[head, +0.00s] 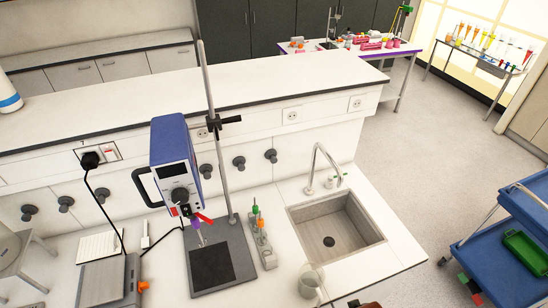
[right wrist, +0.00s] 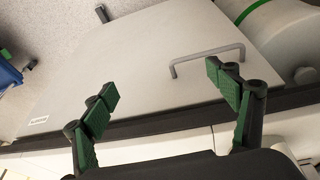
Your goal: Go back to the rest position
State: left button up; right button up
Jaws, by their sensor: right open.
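My right gripper (right wrist: 162,83) shows in the right wrist view with its two green-padded fingers spread wide apart. Nothing is between them. Behind the fingers is a pale cabinet door (right wrist: 150,60) with a grey bar handle (right wrist: 207,58); the fingers look apart from it, though the exact distance cannot be told. In the head view neither gripper can be clearly made out. My left gripper is not in view.
The head view shows a white bench with a sink (head: 335,238), a blue stirrer on a stand (head: 175,160), a small rack (head: 262,240) and a beaker (head: 311,280). A blue cart (head: 510,240) stands at the right. The floor (head: 420,140) behind is clear.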

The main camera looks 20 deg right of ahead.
jog(key=s+a+f+g+b, duration=0.1)
jog(key=s+f+b, duration=0.15)
jog(key=f, duration=1.25)
jog(key=s+f+b, duration=0.2)
jog(key=f+b, duration=0.1)
jog(key=f, duration=1.2)
jog(key=s+f+n+b, duration=0.1)
jog(key=s+f+b, duration=0.1)
jog(key=s+f, duration=0.7)
notch_tip(320, 180, down, 4)
jog(key=shift+a+f+g, duration=0.1)
jog(key=shift+a+g, duration=0.15)
jog(key=shift+g, duration=0.15)
jog(key=shift+o, duration=0.3)
jog(key=s+f+b, duration=0.2)
jog(key=s+f, duration=0.4)
jog(key=s, duration=0.2)
jog(key=shift+s+d+f+g+y, duration=0.15)
jog(key=shift+s+f+g+y, duration=0.15)
jog(key=shift+s, duration=0.1)
jog(key=shift+s+f, duration=0.1)
jog(key=shift+s, duration=0.25)
jog(key=shift+c, duration=0.3)
